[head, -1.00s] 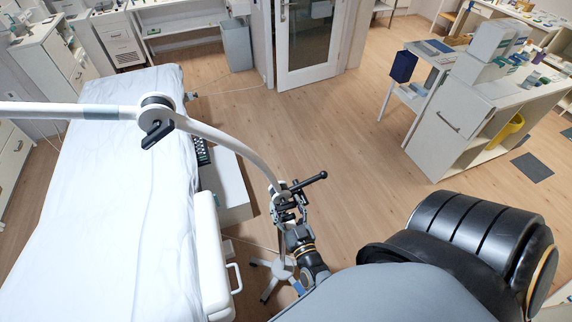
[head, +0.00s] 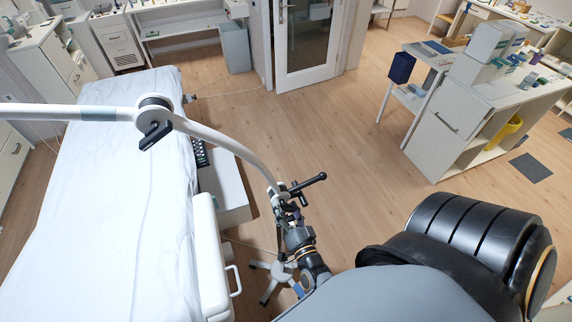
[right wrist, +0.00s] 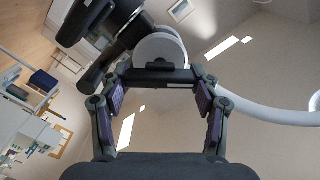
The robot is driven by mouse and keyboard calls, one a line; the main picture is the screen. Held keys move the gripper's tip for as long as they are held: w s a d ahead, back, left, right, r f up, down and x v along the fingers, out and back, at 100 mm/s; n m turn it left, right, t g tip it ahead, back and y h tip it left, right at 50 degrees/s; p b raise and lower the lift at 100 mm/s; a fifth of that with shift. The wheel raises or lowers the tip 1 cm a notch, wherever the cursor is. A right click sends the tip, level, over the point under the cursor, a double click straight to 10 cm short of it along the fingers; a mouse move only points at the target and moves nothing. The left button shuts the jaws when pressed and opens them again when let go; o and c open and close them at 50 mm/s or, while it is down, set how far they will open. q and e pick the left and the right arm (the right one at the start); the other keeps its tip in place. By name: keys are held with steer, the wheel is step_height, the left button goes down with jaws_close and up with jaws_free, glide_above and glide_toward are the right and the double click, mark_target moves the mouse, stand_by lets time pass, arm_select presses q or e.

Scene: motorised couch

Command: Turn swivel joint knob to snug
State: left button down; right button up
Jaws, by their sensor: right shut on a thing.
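The white curved arm (head: 232,147) ends in a swivel joint (head: 279,188) with a black handle (head: 312,181) sticking out to the right. My right gripper (head: 289,208) is just below this joint, reaching up from below. In the right wrist view, its two fingers stand on either side of a dark bar-shaped knob (right wrist: 156,76), with their tips at its ends; the gripper is shut on it. The joint's white disc (right wrist: 161,48) is behind the knob. In the head view the knob is mostly hidden by the gripper and joint. My left gripper is not in view.
A bed with a white sheet (head: 120,220) lies at the left, its white side rail (head: 210,255) near my right gripper. Another joint with a black lever (head: 155,132) is higher on the arm. A stand base (head: 268,280) is below. Open floor lies to the right.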

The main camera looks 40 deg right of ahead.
steer(key=shift+m, duration=0.3)
steer(key=o, duration=1.2)
steer(key=shift+c, duration=0.2)
steer(key=shift+s, duration=0.1)
steer(key=v, duration=1.2)
steer(key=shift+f, duration=0.15)
